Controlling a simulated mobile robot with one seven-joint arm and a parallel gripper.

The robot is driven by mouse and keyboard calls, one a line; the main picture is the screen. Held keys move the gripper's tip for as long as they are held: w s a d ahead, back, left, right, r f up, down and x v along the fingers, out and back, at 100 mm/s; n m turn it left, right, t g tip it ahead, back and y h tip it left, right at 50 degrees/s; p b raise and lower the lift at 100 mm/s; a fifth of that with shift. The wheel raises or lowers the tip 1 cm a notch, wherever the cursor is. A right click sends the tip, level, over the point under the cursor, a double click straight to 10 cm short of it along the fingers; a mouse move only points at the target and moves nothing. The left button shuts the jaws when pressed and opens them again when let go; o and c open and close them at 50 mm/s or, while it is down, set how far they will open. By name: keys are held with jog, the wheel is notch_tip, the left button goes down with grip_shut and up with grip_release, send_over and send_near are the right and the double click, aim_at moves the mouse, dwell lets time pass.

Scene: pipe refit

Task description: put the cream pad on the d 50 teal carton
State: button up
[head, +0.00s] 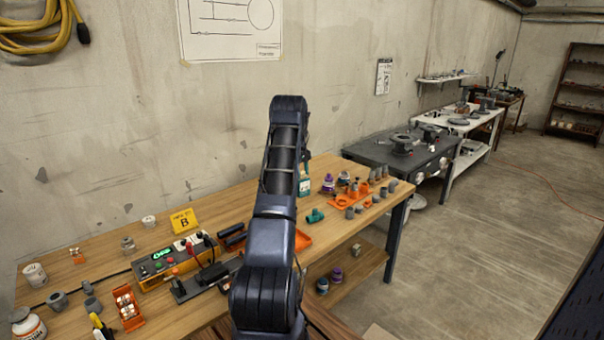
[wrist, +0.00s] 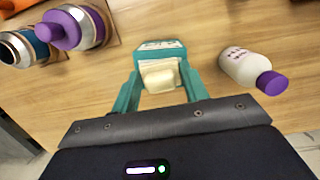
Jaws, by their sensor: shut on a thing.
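In the wrist view, my gripper (wrist: 160,76) has two teal fingers shut on the cream pad (wrist: 159,77), a small pale block held between them. The teal carton (wrist: 160,46) with a white label shows just beyond the pad and is partly hidden by it. I cannot tell whether pad and carton touch. In the head view, the teal carton (head: 305,187) shows partly behind my arm on the wooden bench.
In the wrist view, a white bottle with a purple cap (wrist: 243,67) lies right of the carton. In the head view, an orange tray (head: 345,200) and several grey fittings stand right of my arm on the wooden bench (head: 260,190).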

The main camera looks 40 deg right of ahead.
jog(key=o, duration=1)
jog(key=shift+c, duration=0.2)
jog(key=shift+r, duration=0.1)
notch_tip(320, 180, up, 12)
jog(key=w, duration=0.2)
jog(key=s+a+r+t, duration=0.1)
jog(key=a+r, duration=0.6)
jog(key=a, duration=0.3)
jog(key=a+r+h, duration=0.1)
jog(key=a+r, duration=0.6)
jog(key=a, duration=0.4)
jog(key=s+a+r+t, duration=0.1)
jog(key=a+r, duration=0.6)
jog(key=a, duration=0.3)
jog(key=s+a+r+t, duration=0.1)
jog(key=s+a+r, duration=0.2)
jog(key=s+a, duration=0.85)
jog(key=s+a+r+t, duration=0.25)
jog(key=s+a, duration=0.55)
jog(key=a, duration=0.6)
jog(key=s+a+f, duration=0.4)
jog(key=s, duration=0.4)
jog(key=s+a+f+y, duration=0.1)
jog(key=s+a+f, duration=0.3)
jog(key=s, duration=0.5)
jog(key=shift+s+a+t, duration=0.3)
jog(key=shift+a+t, duration=0.15)
jog(key=shift+a, duration=0.35)
